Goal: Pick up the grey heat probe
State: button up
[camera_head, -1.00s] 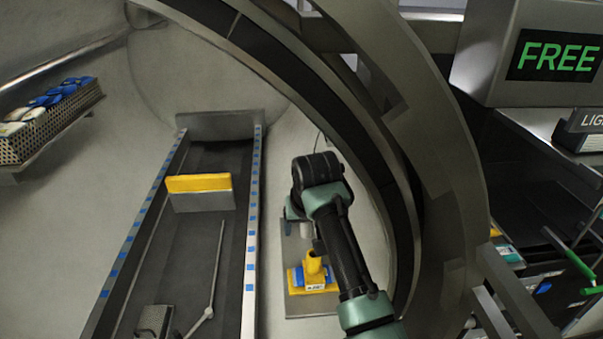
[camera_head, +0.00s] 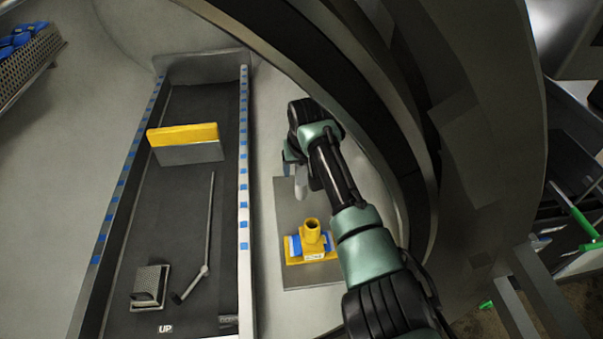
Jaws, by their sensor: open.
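A thin grey rod (camera_head: 211,220) with a bent, black-tipped end lies on the dark tray floor in the chamber. I cannot tell for sure whether it is the heat probe. My gripper (camera_head: 300,180) is open, to the right of the tray, pointing down over a grey plate (camera_head: 292,205). A light grey rounded piece shows at its tip. I cannot tell whether that is a finger or a separate thing. A yellow holder (camera_head: 312,247) with an upright round socket and a white label stands on the plate, just in front of my gripper. My wrist partly hides the fingers.
The tray's raised right rail (camera_head: 244,200) stands between the rod and my gripper. The curved chamber rim (camera_head: 400,130) is close to my arm's right side.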

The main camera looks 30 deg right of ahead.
jog(key=shift+b+x, duration=0.3)
jog(key=shift+x, duration=0.9)
grip_shut()
